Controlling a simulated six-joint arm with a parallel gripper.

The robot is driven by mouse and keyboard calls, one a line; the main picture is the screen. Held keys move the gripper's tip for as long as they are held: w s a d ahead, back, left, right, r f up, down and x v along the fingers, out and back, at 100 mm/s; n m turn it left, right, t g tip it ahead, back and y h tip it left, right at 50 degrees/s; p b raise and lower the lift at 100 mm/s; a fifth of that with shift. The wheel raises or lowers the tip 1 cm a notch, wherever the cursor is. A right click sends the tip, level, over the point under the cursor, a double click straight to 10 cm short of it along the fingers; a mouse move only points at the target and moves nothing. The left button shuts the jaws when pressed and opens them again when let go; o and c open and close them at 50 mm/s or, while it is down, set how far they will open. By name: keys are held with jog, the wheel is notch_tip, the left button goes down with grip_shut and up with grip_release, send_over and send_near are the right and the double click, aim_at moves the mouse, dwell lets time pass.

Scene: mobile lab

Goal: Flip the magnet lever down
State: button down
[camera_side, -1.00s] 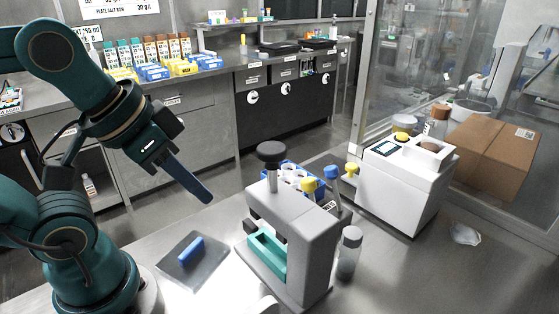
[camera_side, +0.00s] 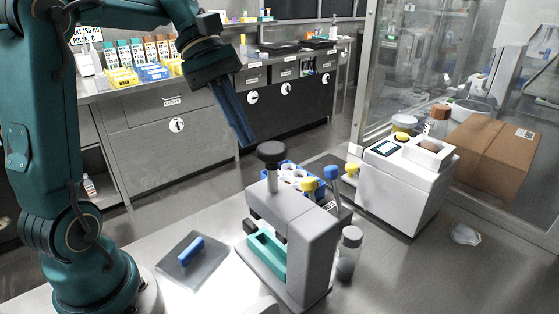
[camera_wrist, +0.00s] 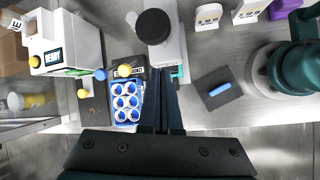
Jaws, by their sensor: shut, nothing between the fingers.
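My gripper (camera_side: 246,140) is shut and empty, pointing down in the air above and left of the grey press-like device (camera_side: 312,240). In the wrist view its fingertips (camera_wrist: 160,76) overlap the device's edge near the round black knob (camera_wrist: 153,25). The device holds a teal tray (camera_side: 266,255). Beside it is a blue tube rack (camera_wrist: 127,101) with white-and-blue wells. Near the rack stand ball-ended levers: one blue ball (camera_side: 331,172), one yellow ball (camera_side: 309,184) and another yellow ball (camera_side: 351,168). I cannot tell which is the magnet lever. My gripper touches none of them.
A white instrument (camera_side: 405,185) stands right of the rack. A capped vial (camera_side: 349,252) is beside the grey device. A blue bar (camera_side: 191,251) lies on a dark square pad (camera_side: 205,272) at left. A cardboard box (camera_side: 490,155) is farther right. The bench between pad and device is clear.

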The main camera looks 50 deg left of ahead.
jog(key=w+a+f+n+t+h, duration=0.1)
jog(key=w+a+n+h, duration=0.15)
jog(key=a+n, duration=0.3)
jog(key=w+a+f+n+t+h, duration=0.1)
jog(key=a+n+t+h, duration=0.1)
jog(key=a+n+h, duration=0.3)
notch_tip(320, 180, down, 7)
jog(key=m+y, duration=0.1)
jog(key=y, duration=0.1)
jog(key=shift+w+a+f, duration=0.15)
jog(key=shift+w+a, duration=0.05)
jog(key=shift+a, duration=0.25)
jog(key=shift+w+d+r+x, duration=0.15)
jog(key=shift+r+x, duration=0.25)
jog(key=shift+x, duration=1.75)
jog(key=shift+w+d+r+x, duration=0.2)
jog(key=shift+r+x, duration=0.25)
jog(key=shift+x, duration=1.7)
jog(key=shift+w+d+r+x, duration=0.15)
jog(key=shift+r+x, duration=0.25)
jog(key=shift+x, duration=1.75)
